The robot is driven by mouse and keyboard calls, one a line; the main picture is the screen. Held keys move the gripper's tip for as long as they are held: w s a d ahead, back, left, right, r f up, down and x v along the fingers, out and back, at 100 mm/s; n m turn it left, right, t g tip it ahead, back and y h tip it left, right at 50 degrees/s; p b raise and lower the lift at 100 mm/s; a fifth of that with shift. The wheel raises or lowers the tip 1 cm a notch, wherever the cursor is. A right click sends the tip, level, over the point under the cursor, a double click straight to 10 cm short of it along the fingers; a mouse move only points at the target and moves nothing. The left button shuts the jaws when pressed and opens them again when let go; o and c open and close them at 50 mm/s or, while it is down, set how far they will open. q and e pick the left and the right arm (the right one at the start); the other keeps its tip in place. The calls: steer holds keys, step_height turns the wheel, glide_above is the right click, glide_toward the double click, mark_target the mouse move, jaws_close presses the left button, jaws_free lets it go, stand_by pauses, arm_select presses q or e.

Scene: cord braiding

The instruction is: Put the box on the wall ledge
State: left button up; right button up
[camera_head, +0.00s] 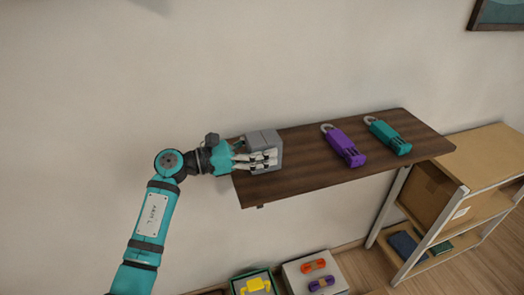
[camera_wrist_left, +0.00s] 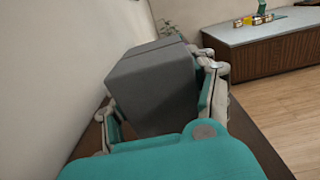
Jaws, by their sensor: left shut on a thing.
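The grey box (camera_head: 264,141) is at the left end of the brown wall ledge (camera_head: 310,164) in the head view, over the ledge top. Whether it rests on the wood or hangs just above it, I cannot tell. My left gripper (camera_head: 256,161) reaches in from the left and is shut on the box. In the left wrist view the box (camera_wrist_left: 155,85) sits between the fingers, with the ledge (camera_wrist_left: 258,150) below and beside it. My right gripper is not in view.
A purple padlock-shaped object (camera_head: 344,145) and a teal one (camera_head: 388,135) lie on the ledge to the right of the box. A wooden shelf unit (camera_head: 480,160) with a cardboard box (camera_head: 430,193) stands at the right. Low containers (camera_head: 316,272) are below. The wall is behind.

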arm_select(q)
steer(key=shift+f, duration=0.8)
steer(key=shift+f, duration=0.15)
steer(key=o, duration=1.3)
steer(key=shift+o, duration=0.2)
